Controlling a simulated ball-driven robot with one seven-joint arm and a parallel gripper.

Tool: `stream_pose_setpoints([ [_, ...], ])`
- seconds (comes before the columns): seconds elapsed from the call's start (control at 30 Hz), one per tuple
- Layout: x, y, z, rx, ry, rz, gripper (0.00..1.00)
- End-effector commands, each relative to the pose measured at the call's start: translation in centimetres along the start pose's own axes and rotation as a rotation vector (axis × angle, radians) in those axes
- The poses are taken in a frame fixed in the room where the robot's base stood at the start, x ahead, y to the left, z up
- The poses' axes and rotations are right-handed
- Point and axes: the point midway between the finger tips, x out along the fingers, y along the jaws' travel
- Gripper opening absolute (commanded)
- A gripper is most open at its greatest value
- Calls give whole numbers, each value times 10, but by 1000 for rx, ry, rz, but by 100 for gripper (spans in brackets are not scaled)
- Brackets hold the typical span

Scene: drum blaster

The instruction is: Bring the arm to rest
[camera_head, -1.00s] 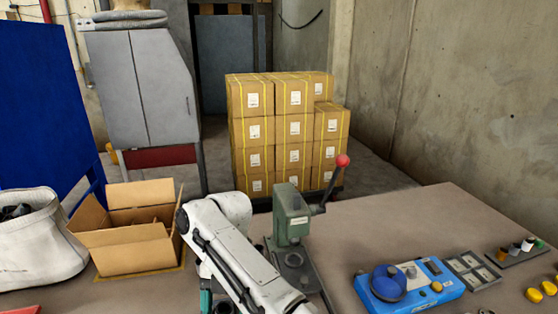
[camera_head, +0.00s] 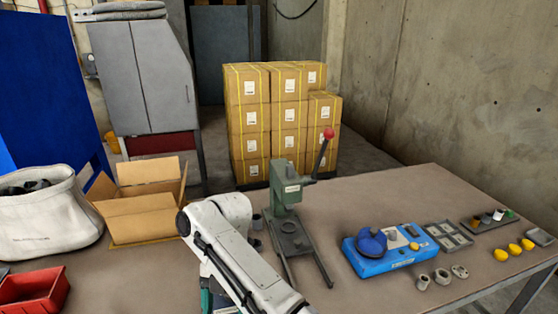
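My white arm (camera_head: 240,255) reaches into the picture from the bottom middle, bent at a joint near the green press. It stands in front of the table between the cardboard box and the press. My gripper is not clearly shown; the arm's end lies behind or below the visible links, with only a dark and teal part at the lower edge. I cannot tell what the fingers hold.
A green press (camera_head: 288,190) with a red-knobbed lever stands right beside my arm. An open cardboard box (camera_head: 140,215), white bag (camera_head: 45,222) and red bin (camera_head: 35,290) are left. A blue device (camera_head: 385,250), trays and small parts are right. Stacked cartons (camera_head: 280,115) stand behind.

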Motion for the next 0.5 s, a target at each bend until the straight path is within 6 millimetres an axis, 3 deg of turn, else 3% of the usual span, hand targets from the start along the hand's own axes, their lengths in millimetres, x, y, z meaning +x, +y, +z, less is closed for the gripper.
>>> stream_pose_setpoints([
  [0.27, 33, -12, 2, 158, -2, 42, 72],
  [0.5, 77, -37, 2, 416, 2, 111, 72],
])
